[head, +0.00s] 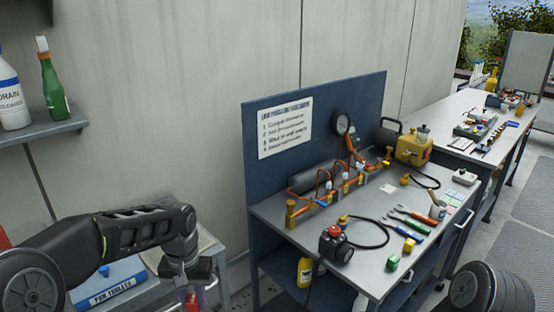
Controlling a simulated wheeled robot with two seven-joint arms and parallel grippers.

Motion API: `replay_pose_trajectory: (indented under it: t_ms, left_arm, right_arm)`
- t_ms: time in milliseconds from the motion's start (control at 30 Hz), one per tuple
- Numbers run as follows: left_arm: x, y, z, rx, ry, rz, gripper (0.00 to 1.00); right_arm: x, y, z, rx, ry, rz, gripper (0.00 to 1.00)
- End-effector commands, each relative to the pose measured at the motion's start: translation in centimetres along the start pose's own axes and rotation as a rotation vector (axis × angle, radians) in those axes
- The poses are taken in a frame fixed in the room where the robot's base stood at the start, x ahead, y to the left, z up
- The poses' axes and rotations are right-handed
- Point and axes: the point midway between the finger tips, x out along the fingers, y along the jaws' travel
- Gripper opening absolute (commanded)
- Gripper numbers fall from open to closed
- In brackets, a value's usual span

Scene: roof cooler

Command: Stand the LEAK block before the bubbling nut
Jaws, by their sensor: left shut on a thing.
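My left gripper (188,285) points down at the lower left, over a low surface beside the bench. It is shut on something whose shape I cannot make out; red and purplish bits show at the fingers. The copper pipe assembly (325,190) with orange pipes and brass nuts lies along the back of the bench. I cannot tell which nut is bubbling. A green block (392,262) and a yellow block (409,244) sit at the bench's front right. No LEAK lettering is readable. My right gripper is out of view.
The bench (268,213) has a blue back panel (360,95). A black and red device (335,243) with a hose, several hand tools (408,222) and a yellow machine (413,150) stand on it. A shelf with bottles (53,85) is at the left.

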Motion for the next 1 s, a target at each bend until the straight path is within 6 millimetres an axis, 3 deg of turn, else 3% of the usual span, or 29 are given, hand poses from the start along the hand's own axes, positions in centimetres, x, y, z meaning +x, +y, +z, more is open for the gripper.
replay_pose_trajectory:
  t_ms: [133, 567, 667, 900, 1000]
  left_arm:
    - [0.0, 0.0, 0.0, 0.0, 0.0, 0.0, 0.0]
    - [0.8, 0.0, 0.1, 0.0, -0.003, -0.001, 0.0]
    - [3.0, 0.1, 0.4, 0.002, -0.006, -0.002, 0.0]
    - [11.8, 0.1, 2.7, 0.002, -0.008, -0.003, 0.0]
    - [14.2, 0.0, 3.7, 0.001, -0.005, -0.002, 0.0]
  right_arm:
    - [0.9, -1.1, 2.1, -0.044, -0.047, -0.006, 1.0]
    - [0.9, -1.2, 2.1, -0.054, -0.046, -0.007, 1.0]
    - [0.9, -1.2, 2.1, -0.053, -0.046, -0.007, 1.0]
    - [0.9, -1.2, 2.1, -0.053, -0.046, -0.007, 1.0]
    - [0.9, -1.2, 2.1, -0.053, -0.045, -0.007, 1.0]
